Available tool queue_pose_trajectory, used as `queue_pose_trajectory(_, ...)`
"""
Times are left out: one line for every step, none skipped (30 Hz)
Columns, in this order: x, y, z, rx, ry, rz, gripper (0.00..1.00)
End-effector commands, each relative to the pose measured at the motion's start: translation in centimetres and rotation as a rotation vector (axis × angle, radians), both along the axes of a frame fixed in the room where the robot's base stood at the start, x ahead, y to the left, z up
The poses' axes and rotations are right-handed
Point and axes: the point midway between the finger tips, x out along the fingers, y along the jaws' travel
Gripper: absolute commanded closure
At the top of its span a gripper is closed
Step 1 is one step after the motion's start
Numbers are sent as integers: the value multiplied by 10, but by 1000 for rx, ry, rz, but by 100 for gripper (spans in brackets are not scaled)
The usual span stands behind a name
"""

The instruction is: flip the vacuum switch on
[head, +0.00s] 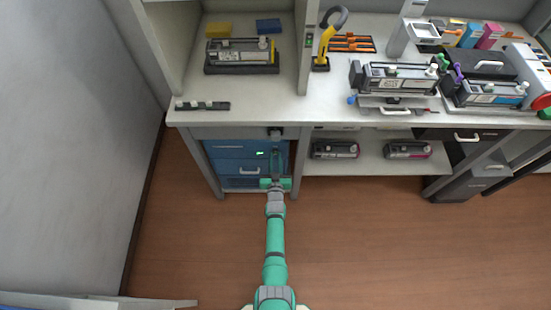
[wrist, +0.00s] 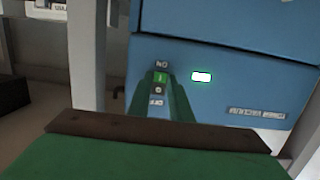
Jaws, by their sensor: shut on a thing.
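The blue vacuum unit (head: 226,152) stands under the left end of the bench. Its switch (wrist: 160,78) shows in the wrist view, with a green part between an ON label and an OFF label. The lettering looks upside down there. A lamp (wrist: 202,77) beside the switch is lit, white with a green rim; it also shows green in the head view (head: 260,153). My green gripper (head: 276,158) reaches to the front of the unit. In the wrist view its fingers (wrist: 162,98) are together at the switch, covering its lower surroundings.
A grey bench post (head: 203,168) stands left of the unit. A lower shelf (head: 375,166) with two dark cartridges lies to the right. The bench top (head: 260,110) carries cartridges and tools above. The wooden floor (head: 370,240) in front is clear.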

Motion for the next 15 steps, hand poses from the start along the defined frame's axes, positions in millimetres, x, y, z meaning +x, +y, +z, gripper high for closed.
queue_pose_trajectory(1, -1, 1, 1, -6, -2, 100)
queue_pose_trajectory(1, -1, 1, 1, -8, -2, 100)
queue_pose_trajectory(1, -1, 1, 1, -10, -2, 100)
queue_pose_trajectory(1, -1, 1, 1, -11, -2, 100)
queue_pose_trajectory(0, -1, 1, 1, -11, -2, 100)
queue_pose_trajectory(0, -1, 1, 1, -11, -2, 100)
queue_pose_trajectory(0, -1, 1, 1, -11, -2, 100)
queue_pose_trajectory(0, -1, 1, 1, -11, -2, 100)
queue_pose_trajectory(0, -1, 1, 1, -11, -3, 100)
queue_pose_trajectory(0, -1, 1, 1, -11, -3, 100)
queue_pose_trajectory(0, -1, 1, 1, -11, -3, 79)
queue_pose_trajectory(0, -1, 1, 1, -11, -3, 69)
queue_pose_trajectory(0, -1, 1, 1, -11, -3, 62)
queue_pose_trajectory(0, -1, 1, 1, -11, -2, 62)
queue_pose_trajectory(0, -1, 1, 1, -10, -2, 62)
